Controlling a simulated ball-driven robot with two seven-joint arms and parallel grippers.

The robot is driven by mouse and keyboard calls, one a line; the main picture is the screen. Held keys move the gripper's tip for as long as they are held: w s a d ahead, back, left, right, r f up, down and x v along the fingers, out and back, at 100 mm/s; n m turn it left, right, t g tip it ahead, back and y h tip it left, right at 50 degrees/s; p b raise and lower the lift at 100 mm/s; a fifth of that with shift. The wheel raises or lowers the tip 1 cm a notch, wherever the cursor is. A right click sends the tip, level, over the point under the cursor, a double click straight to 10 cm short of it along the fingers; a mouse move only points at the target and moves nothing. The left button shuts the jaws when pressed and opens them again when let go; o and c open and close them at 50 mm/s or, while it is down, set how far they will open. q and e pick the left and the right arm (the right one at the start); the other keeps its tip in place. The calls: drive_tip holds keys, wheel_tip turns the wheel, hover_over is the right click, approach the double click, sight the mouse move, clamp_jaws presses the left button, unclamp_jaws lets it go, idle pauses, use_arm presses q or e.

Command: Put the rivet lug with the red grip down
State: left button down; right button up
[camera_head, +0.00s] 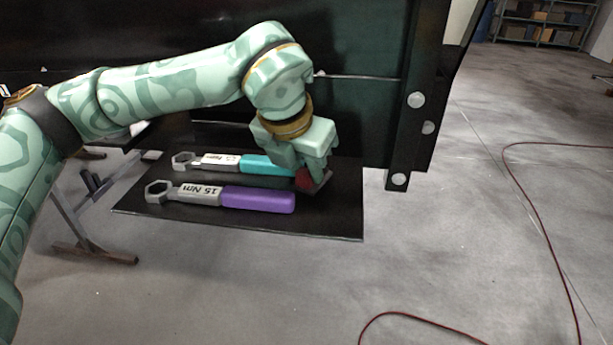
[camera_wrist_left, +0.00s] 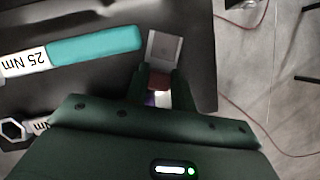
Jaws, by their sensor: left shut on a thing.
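My left gripper (camera_head: 306,174) is shut on the red grip (camera_head: 304,181) of the rivet lug, low over the right part of the black board (camera_head: 335,222). In the left wrist view the lug's pale grey plate (camera_wrist_left: 165,48) sticks out beyond the fingers, with the red grip (camera_wrist_left: 158,80) between them. In the head view the fingers hide much of the lug. I cannot tell whether the lug touches the board. My right gripper is not in view.
A torque wrench with a teal handle (camera_head: 266,165), marked 25 Nm, lies just left of the gripper. One with a purple handle (camera_head: 258,199), marked 15 Nm, lies nearer. A dark upright post (camera_head: 414,105) stands to the right. The board's right front corner is bare.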

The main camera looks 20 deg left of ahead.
use_arm(q)
drive_tip(key=shift+w+f, duration=0.1)
drive_tip(key=shift+f, duration=0.7)
drive_tip(key=shift+r, duration=0.15)
drive_tip(key=c, duration=1.2)
unclamp_jaws()
drive_tip(key=shift+o, duration=0.2)
